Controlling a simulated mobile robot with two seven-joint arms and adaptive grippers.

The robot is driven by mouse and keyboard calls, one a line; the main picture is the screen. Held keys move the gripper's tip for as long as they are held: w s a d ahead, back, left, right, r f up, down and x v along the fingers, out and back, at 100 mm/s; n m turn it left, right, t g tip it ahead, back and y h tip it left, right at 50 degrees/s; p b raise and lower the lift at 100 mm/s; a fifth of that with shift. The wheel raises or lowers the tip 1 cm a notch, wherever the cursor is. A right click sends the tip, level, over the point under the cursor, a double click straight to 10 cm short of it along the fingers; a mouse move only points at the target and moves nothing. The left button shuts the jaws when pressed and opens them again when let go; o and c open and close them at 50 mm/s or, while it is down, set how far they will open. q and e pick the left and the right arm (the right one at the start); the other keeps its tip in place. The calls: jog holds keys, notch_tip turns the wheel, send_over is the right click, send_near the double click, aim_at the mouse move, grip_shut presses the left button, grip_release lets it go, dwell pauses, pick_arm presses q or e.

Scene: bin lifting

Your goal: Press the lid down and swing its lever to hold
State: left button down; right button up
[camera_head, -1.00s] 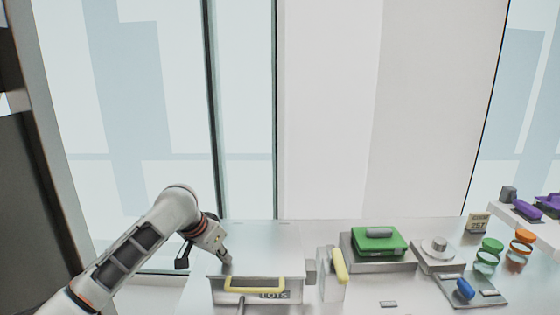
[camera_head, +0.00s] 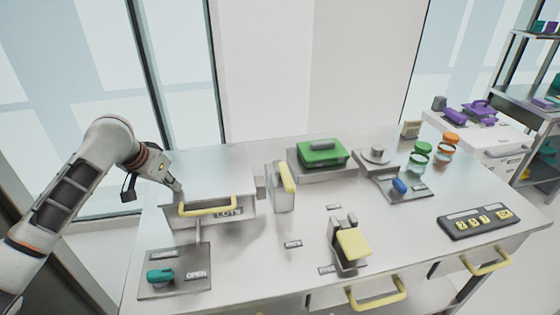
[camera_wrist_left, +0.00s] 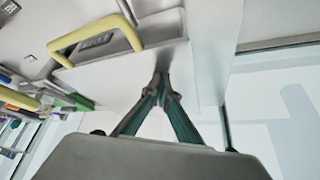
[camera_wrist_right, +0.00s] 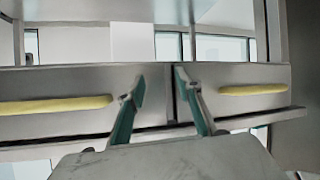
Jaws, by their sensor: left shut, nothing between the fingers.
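A pale box labelled LOTS, with a flat closed-looking lid (camera_head: 225,175) and a yellow front handle (camera_head: 207,206), stands at the table's left. My left gripper (camera_head: 177,187) is shut and empty, its tips at the lid's left front, just behind the handle; whether they touch is unclear. Its closed tips (camera_wrist_left: 160,80) show in the left wrist view over the pale surface. A yellow-gripped lever (camera_head: 287,177) stands upright right of the box. Another yellow paddle lever (camera_head: 352,243) is on a grey stand beside a FREE label. My right gripper (camera_wrist_right: 158,80) is open and empty, facing drawer fronts.
A teal knob (camera_head: 160,276) sits on a plate marked OPEN at front left. A green case (camera_head: 322,153), a blue-handled plate (camera_head: 399,186), jars (camera_head: 420,157) and a button panel (camera_head: 478,222) stand rightward. Drawer handles (camera_head: 378,294) stick out in front.

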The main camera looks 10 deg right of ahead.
jog(key=w+a+r+n+t+y, duration=0.2)
jog(key=a+r+n+y, duration=0.15)
jog(key=a+r, duration=0.5)
jog(key=w+a+r+n+t+y, duration=0.1)
jog(key=w+a+r+n+y, duration=0.3)
jog(key=r, duration=0.7)
jog(key=w+a+r+n+t+y, duration=0.1)
jog(key=a+r+n+t+y, duration=0.1)
jog(key=a+r+y, duration=0.6)
jog(key=s+a+r+n+g+y, duration=0.3)
jog(key=a+r+n+g+y, duration=0.4)
jog(key=n+g, duration=0.7)
notch_tip(320, 180, up, 8)
jog(key=n+g+h, duration=0.3)
jog(key=n+h, duration=0.5)
jog(key=h, duration=1.8)
send_over(288, 178)
jog(key=shift+y, duration=0.25)
notch_tip(288, 178, down, 12)
jog(key=shift+w+r, duration=0.1)
